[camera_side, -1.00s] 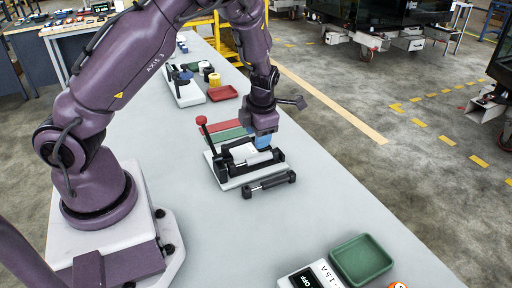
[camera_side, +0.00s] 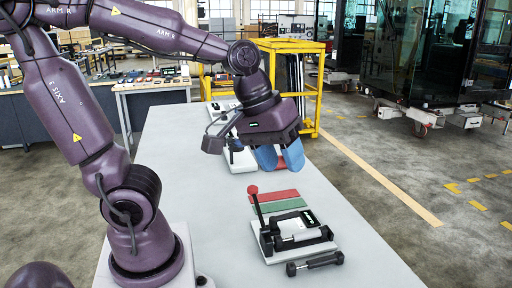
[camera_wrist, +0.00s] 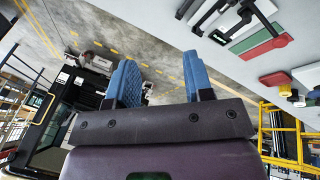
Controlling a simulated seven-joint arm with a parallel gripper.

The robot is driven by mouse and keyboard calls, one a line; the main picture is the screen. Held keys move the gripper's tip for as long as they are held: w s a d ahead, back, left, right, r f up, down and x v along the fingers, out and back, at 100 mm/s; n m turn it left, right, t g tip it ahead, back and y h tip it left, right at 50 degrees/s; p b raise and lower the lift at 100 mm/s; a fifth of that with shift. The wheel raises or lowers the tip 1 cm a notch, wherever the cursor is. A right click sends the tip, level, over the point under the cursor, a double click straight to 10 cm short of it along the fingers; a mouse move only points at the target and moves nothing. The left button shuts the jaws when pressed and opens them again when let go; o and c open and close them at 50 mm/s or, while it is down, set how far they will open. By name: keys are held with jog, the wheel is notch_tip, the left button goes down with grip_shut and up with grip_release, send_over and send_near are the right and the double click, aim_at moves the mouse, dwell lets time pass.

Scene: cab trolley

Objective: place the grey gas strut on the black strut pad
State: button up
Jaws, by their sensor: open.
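A grey strut with black ends (camera_side: 315,263) lies at the front edge of a white base plate. I cannot tell for certain which black part is the strut pad. My gripper (camera_side: 281,158), with blue fingers, is raised behind the fixture, apart from it. In the wrist view my gripper (camera_wrist: 160,78) is open and empty; part of the black fixture (camera_wrist: 225,12) shows at the top right.
A red strip (camera_side: 275,196) and a green strip (camera_side: 290,207) lie behind the fixture. Another white-based device (camera_side: 238,158) stands farther back. A yellow frame (camera_side: 315,85) stands beyond the bench. The left of the bench top (camera_side: 205,215) is clear.

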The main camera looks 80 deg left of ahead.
jog(key=s+m, duration=0.1)
jog(key=m, duration=0.1)
jog(key=s+r+m+t+y, duration=0.1)
jog(key=s+m, duration=0.1)
jog(key=s+r+m, duration=0.1)
jog(key=m, duration=0.2)
jog(key=shift+s+d+r+y, duration=0.1)
jog(key=shift+s+r+y, duration=0.1)
jog(key=shift+r+y, duration=0.1)
dwell(0.6)
